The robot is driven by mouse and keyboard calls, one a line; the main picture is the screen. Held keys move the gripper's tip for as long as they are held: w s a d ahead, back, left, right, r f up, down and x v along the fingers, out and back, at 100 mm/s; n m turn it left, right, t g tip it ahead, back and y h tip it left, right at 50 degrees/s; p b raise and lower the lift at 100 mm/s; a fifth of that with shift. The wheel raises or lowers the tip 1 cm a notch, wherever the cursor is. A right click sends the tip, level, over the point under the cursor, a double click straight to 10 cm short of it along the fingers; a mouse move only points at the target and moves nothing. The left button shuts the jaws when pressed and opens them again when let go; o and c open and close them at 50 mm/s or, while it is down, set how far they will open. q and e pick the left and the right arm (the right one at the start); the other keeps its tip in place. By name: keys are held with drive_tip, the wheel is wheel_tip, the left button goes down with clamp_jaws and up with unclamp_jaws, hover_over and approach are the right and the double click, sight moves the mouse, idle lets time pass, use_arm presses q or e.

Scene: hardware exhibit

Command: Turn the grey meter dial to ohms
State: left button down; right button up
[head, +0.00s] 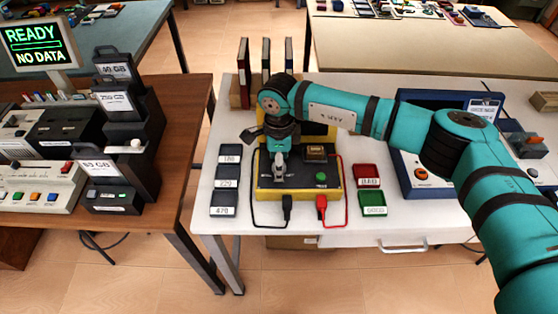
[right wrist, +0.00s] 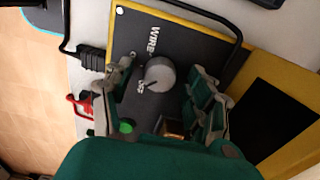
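The meter (head: 329,191) is a yellow-edged case with a dark top panel on the white table, in the middle of the head view. My right gripper (head: 279,172) is over its left part and hides the dial there. In the right wrist view the grey dial (right wrist: 160,73) is a round knob with a short dark mark toward its lower left. My right gripper (right wrist: 162,78) is open, with one finger on each side of the dial. I cannot tell whether the fingers touch it. The panel's lettering is partly covered and no full ohms label is readable. My left gripper is not in view.
A green button (head: 320,177) is on the panel. Black (head: 287,204) and red (head: 321,205) lead plugs lie at its front. Slate-coloured bins (head: 224,184) stand left, red (head: 368,175) and green (head: 374,203) trays right. Upright binders (head: 266,60) stand behind.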

drive_tip(key=c, duration=1.1)
drive_tip(key=shift+c, duration=0.2)
drive_tip(key=shift+f+m+b, duration=0.1)
drive_tip(key=shift+m+b, duration=0.7)
drive_tip(key=shift+b, duration=0.05)
drive_tip(key=shift+m+b, duration=0.95)
drive_tip(key=shift+m, duration=0.25)
drive_tip(key=m+b, duration=0.2)
drive_tip(key=m, duration=0.1)
drive_tip(key=shift+m+b, duration=0.4)
drive_tip(key=shift+m, duration=0.5)
drive_tip(key=shift+r, duration=0.2)
drive_tip(key=shift+w, duration=0.1)
